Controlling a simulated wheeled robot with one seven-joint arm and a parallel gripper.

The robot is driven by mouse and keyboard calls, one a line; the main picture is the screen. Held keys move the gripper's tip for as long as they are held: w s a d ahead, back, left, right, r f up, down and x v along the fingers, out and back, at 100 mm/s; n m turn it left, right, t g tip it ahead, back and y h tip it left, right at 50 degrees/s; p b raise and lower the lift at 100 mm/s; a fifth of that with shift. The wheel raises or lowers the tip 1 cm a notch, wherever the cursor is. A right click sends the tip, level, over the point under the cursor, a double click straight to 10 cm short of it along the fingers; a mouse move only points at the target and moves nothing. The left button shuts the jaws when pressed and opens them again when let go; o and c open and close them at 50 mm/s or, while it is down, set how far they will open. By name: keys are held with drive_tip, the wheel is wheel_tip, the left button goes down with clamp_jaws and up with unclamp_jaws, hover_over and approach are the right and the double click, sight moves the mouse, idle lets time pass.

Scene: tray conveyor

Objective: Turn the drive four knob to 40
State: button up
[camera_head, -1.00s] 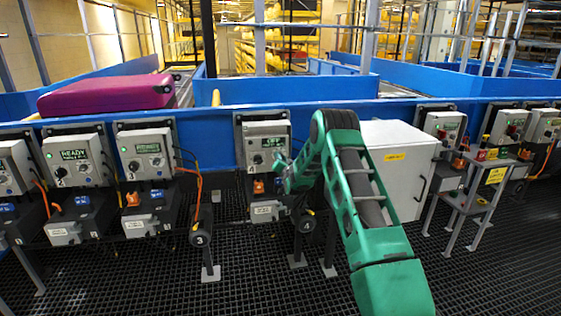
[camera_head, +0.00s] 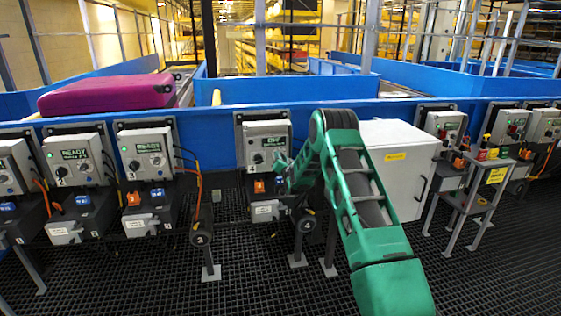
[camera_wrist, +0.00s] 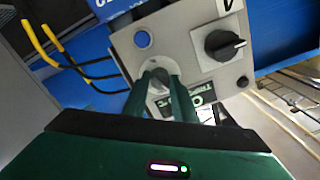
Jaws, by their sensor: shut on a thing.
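The drive four box (camera_head: 266,135) is a grey control box on the blue conveyor wall, with a small lit display whose digits I cannot read. In the head view my gripper (camera_head: 284,164) is at the box's lower right; the fingers partly hide the knob.
Similar drive boxes (camera_head: 146,146) stand to the left. A white cabinet (camera_head: 402,160) stands close to the right of my arm. A purple suitcase (camera_head: 108,94) lies on the conveyor. Yellow-black cables (camera_wrist: 60,45) run beside the box. The grated floor in front is open.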

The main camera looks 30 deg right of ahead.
drive_tip(key=shift+s+f, duration=0.1)
drive_tip(key=shift+f, duration=0.1)
drive_tip(key=o, duration=1)
drive_tip(key=shift+r, duration=0.1)
drive_tip(key=v, duration=1)
drive_tip(key=shift+s+a, duration=0.1)
drive_tip(key=shift+s, duration=0.2)
